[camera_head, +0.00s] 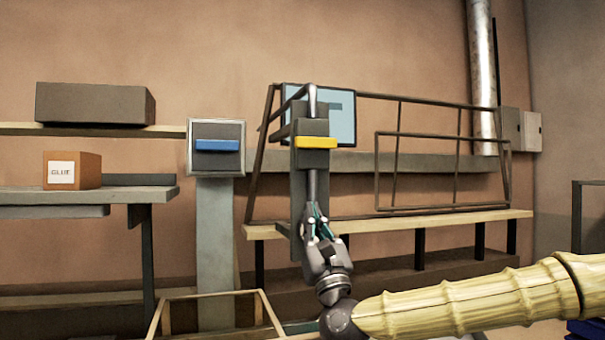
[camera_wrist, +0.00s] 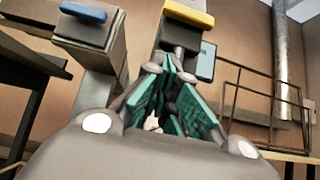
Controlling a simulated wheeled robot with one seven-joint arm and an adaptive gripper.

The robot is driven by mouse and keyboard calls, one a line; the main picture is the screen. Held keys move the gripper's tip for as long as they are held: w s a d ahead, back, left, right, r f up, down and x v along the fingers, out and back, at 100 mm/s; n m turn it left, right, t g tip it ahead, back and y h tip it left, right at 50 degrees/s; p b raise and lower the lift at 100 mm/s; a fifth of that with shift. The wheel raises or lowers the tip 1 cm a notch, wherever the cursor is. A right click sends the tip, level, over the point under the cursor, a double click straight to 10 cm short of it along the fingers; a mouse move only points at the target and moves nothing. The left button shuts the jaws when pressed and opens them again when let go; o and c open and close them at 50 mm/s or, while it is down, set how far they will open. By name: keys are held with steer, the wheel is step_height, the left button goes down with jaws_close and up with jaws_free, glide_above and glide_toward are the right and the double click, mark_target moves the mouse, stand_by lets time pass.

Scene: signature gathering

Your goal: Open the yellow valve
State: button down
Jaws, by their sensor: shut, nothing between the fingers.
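The yellow valve (camera_head: 316,142) is a flat yellow bar handle on a dark grey box, fixed to an upright grey panel (camera_head: 298,185) with a pipe above and below. It also shows at the top of the wrist view (camera_wrist: 188,14). My gripper (camera_head: 314,210) is below the yellow handle, pointing up, in front of the lower pipe and panel. In the wrist view its teal-lined fingers (camera_wrist: 170,62) meet at the tips, with nothing seen between them. The tips appear apart from the handle. The fingers hide part of the lower pipe.
A blue handle (camera_head: 217,145) sits on a grey post to the left. A metal frame railing (camera_head: 440,135) stands behind and to the right of the valve. An orange glue box (camera_head: 88,170) is on the left shelf. A wooden-edged frame (camera_head: 264,308) lies low in front.

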mark_target(314, 144)
steer(key=shift+w+r, duration=0.2)
steer(key=shift+r, duration=0.15)
steer(key=p+x, duration=0.5)
steer(key=x, duration=0.4)
steer(key=shift+w+r+p, duration=0.1)
steer(key=shift+r+p, duration=0.2)
steer(key=shift+r, duration=0.05)
step_height(314, 144, up, 3)
steer(key=shift+w+a+f+p, duration=0.1)
steer(key=shift+w+f+p, duration=0.1)
steer(key=shift+p, duration=0.75)
steer(key=shift+s+r+p, duration=0.15)
steer(key=shift+r+p, duration=0.15)
steer(key=shift+r, duration=0.2)
steer(key=shift+m+h+b, duration=0.5)
steer(key=shift+m, duration=0.1)
